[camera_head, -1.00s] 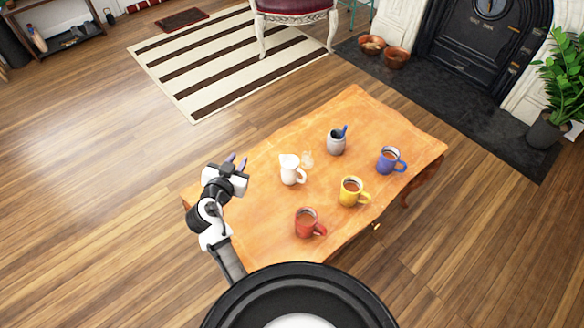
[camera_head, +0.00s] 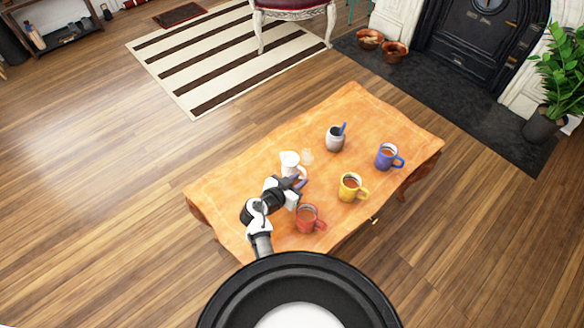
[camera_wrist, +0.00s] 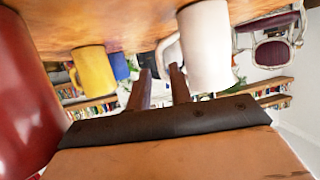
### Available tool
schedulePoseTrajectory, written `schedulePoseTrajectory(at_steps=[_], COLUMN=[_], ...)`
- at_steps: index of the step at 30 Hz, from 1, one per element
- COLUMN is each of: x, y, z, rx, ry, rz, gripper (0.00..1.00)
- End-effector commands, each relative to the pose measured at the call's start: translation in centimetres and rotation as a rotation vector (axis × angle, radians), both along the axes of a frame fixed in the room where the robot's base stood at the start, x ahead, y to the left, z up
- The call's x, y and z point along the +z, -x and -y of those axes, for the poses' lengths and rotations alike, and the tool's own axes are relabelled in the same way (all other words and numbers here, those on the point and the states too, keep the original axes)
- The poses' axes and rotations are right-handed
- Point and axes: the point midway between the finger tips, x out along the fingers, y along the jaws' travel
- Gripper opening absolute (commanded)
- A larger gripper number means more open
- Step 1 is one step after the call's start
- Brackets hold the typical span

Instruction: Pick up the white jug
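The white jug (camera_head: 289,160) stands upright on the wooden table, left of the grey jar. In the wrist view, which looks upside down, the jug (camera_wrist: 208,48) is just right of my fingers, with its handle toward them. My gripper (camera_head: 299,181) is low over the table at the jug's near side, by the handle. Its two fingers (camera_wrist: 160,72) are apart with a gap between them, and nothing is clearly held. I cannot tell whether the fingertips touch the handle. My gripper partly hides the lower jug in the head view.
A red mug (camera_head: 306,218) stands close beside my gripper. The table's left end is clear.

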Motion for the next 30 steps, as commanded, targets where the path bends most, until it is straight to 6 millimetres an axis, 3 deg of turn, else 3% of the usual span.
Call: schedulePoseTrajectory(at_steps=[9, 18, 23, 30], x=[-1.4, -1.7, -1.7, -1.5], y=[-3.2, -3.5, -3.5, -3.5], z=[2.1, 2.3, 2.3, 2.3], rx=[-0.001, 0.000, 0.000, 0.001], ry=[0.001, 0.000, 0.000, 0.000], rz=[-0.001, 0.000, 0.000, 0.002], gripper=[0.21, 0.21, 0.01, 0.00])
